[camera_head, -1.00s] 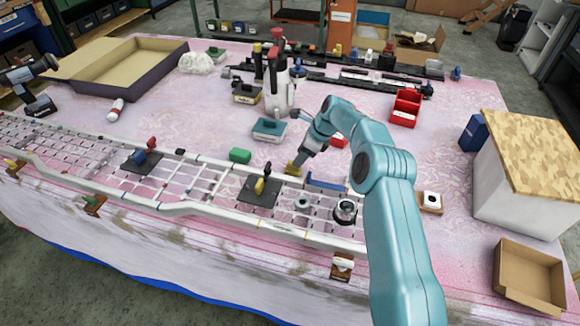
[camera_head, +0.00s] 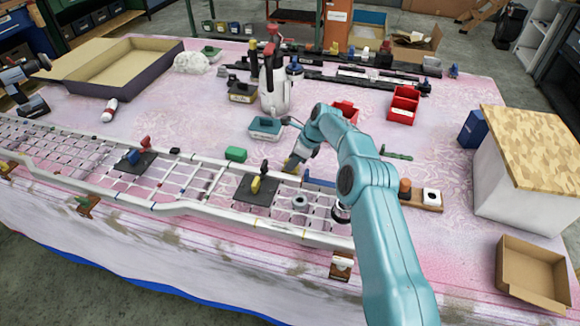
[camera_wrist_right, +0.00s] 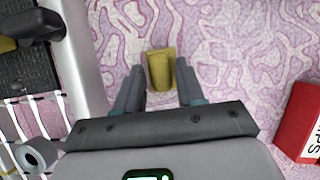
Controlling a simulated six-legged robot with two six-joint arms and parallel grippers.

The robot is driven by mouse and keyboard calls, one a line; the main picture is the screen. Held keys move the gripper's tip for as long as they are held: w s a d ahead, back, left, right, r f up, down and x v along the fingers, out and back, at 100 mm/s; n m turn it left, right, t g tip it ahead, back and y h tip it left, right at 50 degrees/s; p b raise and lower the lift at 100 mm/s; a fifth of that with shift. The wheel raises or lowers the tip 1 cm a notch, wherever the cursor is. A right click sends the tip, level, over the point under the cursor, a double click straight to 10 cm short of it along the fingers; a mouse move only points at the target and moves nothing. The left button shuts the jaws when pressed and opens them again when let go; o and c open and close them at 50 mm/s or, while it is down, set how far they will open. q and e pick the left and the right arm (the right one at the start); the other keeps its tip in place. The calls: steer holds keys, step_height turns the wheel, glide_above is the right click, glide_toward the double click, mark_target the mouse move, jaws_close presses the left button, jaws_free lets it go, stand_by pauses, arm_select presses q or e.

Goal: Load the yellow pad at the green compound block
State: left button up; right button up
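The yellow pad (camera_wrist_right: 161,70) lies on the pink patterned table cover in the right wrist view. It sits between the fingertips of my right gripper (camera_wrist_right: 158,88), with a visible gap on each side. My right gripper is open. In the head view this gripper (camera_head: 292,163) is low over the table, just behind the grille (camera_head: 200,205), and hides most of the pad. The green compound block (camera_head: 236,154) lies on the table to the left of the gripper, behind the grille. My left gripper is not in view.
A black plate (camera_head: 240,189) with a yellow piece lies on the grille, left of my right gripper. A teal-topped block (camera_head: 265,127) stands behind the green block. Table between pad and green block is clear.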

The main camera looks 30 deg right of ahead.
steer(key=shift+f, duration=0.15)
jaws_close()
steer(key=shift+w+r+p, duration=0.1)
steer(key=shift+r+p, duration=2)
steer(key=shift+r, duration=1)
steer(key=shift+f, duration=0.1)
